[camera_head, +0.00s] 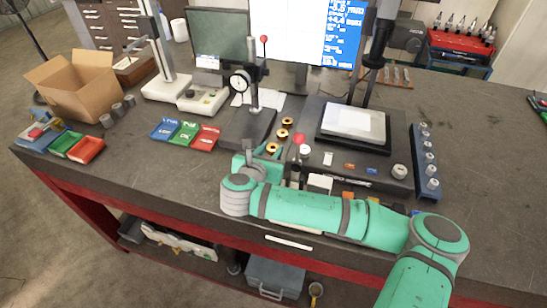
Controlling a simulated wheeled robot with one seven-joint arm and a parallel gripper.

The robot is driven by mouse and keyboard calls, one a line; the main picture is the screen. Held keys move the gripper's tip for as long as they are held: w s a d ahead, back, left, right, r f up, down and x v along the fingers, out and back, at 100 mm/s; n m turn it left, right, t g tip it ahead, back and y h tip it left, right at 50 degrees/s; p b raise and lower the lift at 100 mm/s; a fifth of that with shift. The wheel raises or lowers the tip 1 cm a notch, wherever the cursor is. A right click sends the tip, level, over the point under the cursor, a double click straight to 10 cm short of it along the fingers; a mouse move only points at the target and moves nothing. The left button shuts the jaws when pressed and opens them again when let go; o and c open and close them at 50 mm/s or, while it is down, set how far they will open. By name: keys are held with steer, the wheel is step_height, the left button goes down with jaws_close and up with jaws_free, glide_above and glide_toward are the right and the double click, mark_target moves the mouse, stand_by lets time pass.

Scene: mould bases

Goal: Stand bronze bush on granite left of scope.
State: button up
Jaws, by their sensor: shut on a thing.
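My arm reaches in from the lower right, and my gripper (252,149) is at the near edge of the black granite block (236,128). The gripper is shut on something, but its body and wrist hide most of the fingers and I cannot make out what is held. Several bronze bushes with dark bores stand between the granite and the scope, one at the back (288,122), another (282,133) and a nearer one (272,147) just right of my gripper. The scope (362,75) stands to the right, with a pale stage plate (353,122) on its dark base.
A dial gauge on a post (241,80) stands on the granite. Blue, green and red trays (185,132) lie to the left, and a blue rack (424,165) to the right. The bench is clear at left front.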

steer(key=shift+f, duration=2)
steer(key=shift+f, duration=0.1)
steer(key=o, duration=0.9)
